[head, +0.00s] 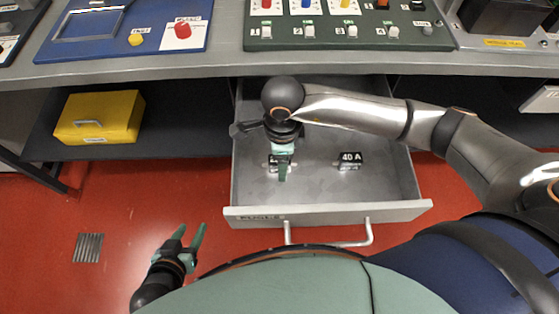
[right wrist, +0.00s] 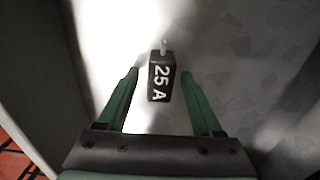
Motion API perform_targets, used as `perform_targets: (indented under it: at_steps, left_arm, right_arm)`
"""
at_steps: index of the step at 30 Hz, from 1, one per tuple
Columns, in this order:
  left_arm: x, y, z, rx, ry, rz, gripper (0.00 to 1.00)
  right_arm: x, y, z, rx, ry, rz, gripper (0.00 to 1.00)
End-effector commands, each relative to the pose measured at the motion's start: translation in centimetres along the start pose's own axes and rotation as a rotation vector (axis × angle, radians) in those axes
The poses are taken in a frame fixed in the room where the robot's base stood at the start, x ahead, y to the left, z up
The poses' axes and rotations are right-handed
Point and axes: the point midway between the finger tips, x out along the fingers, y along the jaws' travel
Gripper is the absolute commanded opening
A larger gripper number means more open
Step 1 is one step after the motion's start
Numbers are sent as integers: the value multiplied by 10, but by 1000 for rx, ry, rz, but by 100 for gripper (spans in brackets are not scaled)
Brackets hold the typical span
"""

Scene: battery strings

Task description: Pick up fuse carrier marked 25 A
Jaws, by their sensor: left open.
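The fuse carrier marked 25 A (right wrist: 161,80) is a small dark block with white lettering, seen in the right wrist view. It lies between the fingertips of my right gripper (right wrist: 160,76), which is open with gaps on both sides of the carrier. In the head view my right gripper (head: 283,170) reaches down into the open drawer and hides most of this carrier (head: 272,163). My left gripper (head: 190,237) is open and empty above the red floor, left of the drawer.
A carrier marked 40 A (head: 350,160) lies to the right in the same drawer (head: 405,205). The drawer's walls surround the right gripper. The worktop (head: 200,68) with control panels overhangs the drawer's back. A yellow case (head: 98,117) is on the shelf at left.

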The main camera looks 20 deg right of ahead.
Motion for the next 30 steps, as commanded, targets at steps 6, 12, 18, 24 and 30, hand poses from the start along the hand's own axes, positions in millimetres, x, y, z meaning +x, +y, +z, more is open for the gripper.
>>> perform_targets:
  at_steps: [6, 12, 18, 24, 30]
  left_arm:
    - [1, 0, -3, 2, 6, -1, 50]
    - [1, 0, -4, 2, 7, 0, 50]
    - [1, 0, -4, 2, 7, 0, 50]
    - [1, 0, -4, 2, 7, 1, 50]
    - [0, 0, -3, 2, 6, 1, 50]
  right_arm:
    - [0, 0, 0, 0, 0, 0, 41]
    - [0, 0, 0, 0, -1, 0, 18]
    - [-1, 0, 0, 0, -1, 0, 0]
    - [-1, 0, 0, 0, -1, 0, 0]
    - [-1, 0, 0, 0, -1, 0, 0]
